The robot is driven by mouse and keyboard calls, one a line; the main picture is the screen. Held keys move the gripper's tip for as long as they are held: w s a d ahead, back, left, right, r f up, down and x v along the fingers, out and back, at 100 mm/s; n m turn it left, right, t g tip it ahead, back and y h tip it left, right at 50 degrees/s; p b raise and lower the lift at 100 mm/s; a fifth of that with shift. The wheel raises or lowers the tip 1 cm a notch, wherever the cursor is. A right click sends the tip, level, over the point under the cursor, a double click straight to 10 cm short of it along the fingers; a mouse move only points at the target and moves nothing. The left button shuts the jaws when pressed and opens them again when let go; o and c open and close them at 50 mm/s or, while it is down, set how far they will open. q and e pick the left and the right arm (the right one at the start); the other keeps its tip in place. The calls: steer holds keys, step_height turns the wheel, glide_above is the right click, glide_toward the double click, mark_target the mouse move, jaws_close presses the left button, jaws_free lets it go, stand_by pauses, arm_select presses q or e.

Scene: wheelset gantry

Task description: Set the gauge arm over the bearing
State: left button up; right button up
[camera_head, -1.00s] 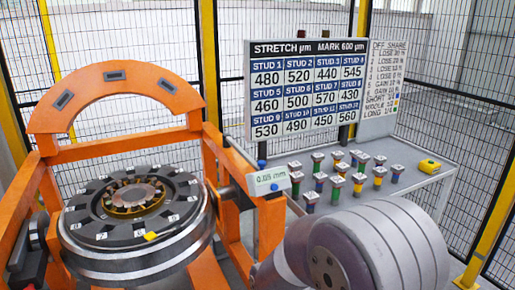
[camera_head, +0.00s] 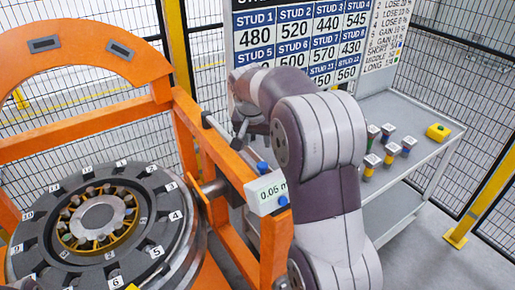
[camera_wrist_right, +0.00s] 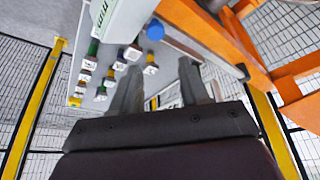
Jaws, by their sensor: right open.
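The bearing (camera_head: 98,215) lies at the lower left in the head view, a bronze cage of rollers around a grey hub, inside a dark ring of numbered segments. A dark rod with a blue end (camera_head: 262,168), possibly the gauge arm, lies along the orange frame right of the bearing, not over it. A white readout (camera_head: 266,190) is beside it. My right gripper (camera_head: 245,130) is above the rod, apart from it. In the wrist view its two grey fingers (camera_wrist_right: 160,92) are apart and empty, with a blue knob (camera_wrist_right: 155,32) beyond them. My left gripper is out of view.
The orange gantry frame (camera_head: 100,128) arches behind the bearing, with a post close to my right arm. A stud chart (camera_head: 300,35) stands behind.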

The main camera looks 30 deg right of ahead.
mark_target(262, 164)
steer(key=p+x, duration=0.1)
steer(key=x, duration=0.2)
steer(key=p+x, duration=0.1)
steer(key=x, duration=0.3)
steer(key=p+x, duration=0.1)
steer(key=x, duration=0.3)
steer(key=shift+s+d+f, duration=0.1)
steer(key=shift+s, duration=0.25)
steer(key=shift+s+d+f, duration=0.1)
steer(key=shift+s+f, duration=0.1)
steer(key=shift+f, duration=0.3)
steer(key=shift+w+f, duration=0.1)
steer(key=shift+w, duration=0.1)
steer(key=shift+c, duration=0.9)
jaws_close()
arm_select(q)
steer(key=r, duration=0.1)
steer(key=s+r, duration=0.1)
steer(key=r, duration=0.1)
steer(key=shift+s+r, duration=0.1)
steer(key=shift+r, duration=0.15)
